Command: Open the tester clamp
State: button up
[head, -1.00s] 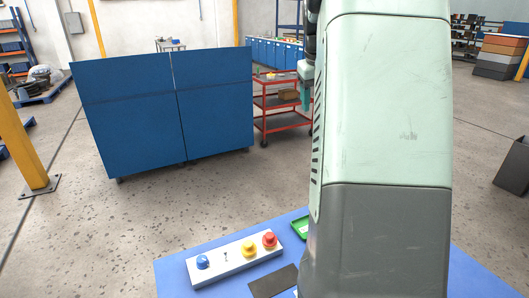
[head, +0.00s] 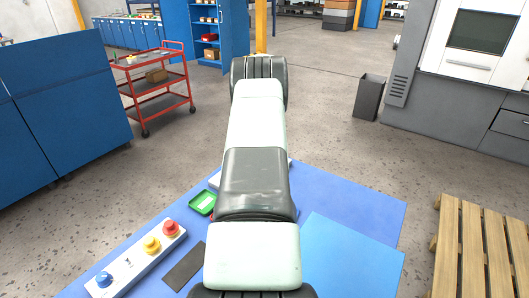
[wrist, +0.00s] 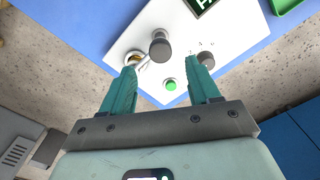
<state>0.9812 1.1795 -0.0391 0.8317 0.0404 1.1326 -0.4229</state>
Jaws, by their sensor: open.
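In the wrist view, my gripper (wrist: 163,78) is open, with its two teal fingers apart and nothing held between them. Beyond the fingertips is the white tester panel (wrist: 190,40). A lever with a round grey knob (wrist: 160,48), which looks like the clamp handle, stands out from it between and beyond the fingers. A brass-coloured part (wrist: 133,58) shows by the left fingertip, beside the lever. A green button (wrist: 171,85) and a grey dial (wrist: 205,58) are also on the panel. In the head view, my arm hides most of the tester and my gripper.
On the blue table (head: 345,195) are a green tray (head: 202,203), a white box (head: 137,262) with blue, yellow and red buttons, and a dark flat plate (head: 184,267). A wooden pallet (head: 475,250) lies on the right. The table's right side is clear.

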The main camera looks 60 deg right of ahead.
jog(key=shift+f, duration=2.8)
grip_shut()
